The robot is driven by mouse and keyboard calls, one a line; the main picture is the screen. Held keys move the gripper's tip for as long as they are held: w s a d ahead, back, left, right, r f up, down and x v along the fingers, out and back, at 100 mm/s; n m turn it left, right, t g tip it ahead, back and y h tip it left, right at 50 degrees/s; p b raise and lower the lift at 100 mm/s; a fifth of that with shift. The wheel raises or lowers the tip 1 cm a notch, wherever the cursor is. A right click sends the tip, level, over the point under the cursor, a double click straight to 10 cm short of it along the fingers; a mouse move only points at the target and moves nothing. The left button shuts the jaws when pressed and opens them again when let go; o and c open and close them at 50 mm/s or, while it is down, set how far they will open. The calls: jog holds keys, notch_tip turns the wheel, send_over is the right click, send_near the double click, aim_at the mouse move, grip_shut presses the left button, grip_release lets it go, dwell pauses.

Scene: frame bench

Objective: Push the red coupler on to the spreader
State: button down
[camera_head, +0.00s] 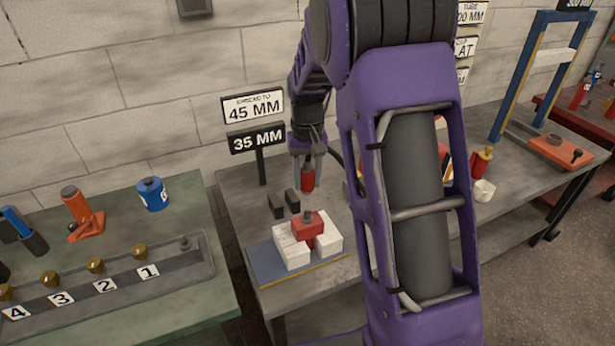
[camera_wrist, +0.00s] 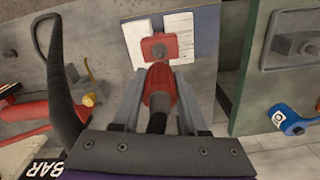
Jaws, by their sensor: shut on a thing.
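My gripper (camera_head: 305,172) points down and is shut on the red coupler (camera_head: 308,178). In the wrist view the red coupler (camera_wrist: 160,88) lies between the grey fingers, with a black hose at its near end. The spreader (camera_head: 309,225) is a red block with a grey stud on top, resting across white blocks. The coupler hangs above the stud, with a visible gap in the head view. In the wrist view the spreader (camera_wrist: 170,46) is just beyond the coupler's tip.
White blocks (camera_head: 292,252) stand on a blue mat (camera_head: 266,264) at the bench's front edge. Two small dark blocks (camera_head: 284,204) stand behind them. A sign reading 35 MM (camera_head: 257,138) stands at the back left. A green bench (camera_head: 150,318) with numbered posts is at the left.

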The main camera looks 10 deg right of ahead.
jog(key=b, duration=0.3)
send_over(307, 211)
jog(key=shift+f, duration=2.65)
jog(key=shift+f+b, duration=1)
jog(key=shift+f, duration=0.95)
jog(key=shift+c, duration=1.8)
grip_release()
jog(key=shift+r, duration=0.1)
notch_tip(307, 211, up, 17)
jog(key=shift+r+p, duration=0.1)
jog(key=shift+p, duration=1)
jog(key=shift+d, duration=0.1)
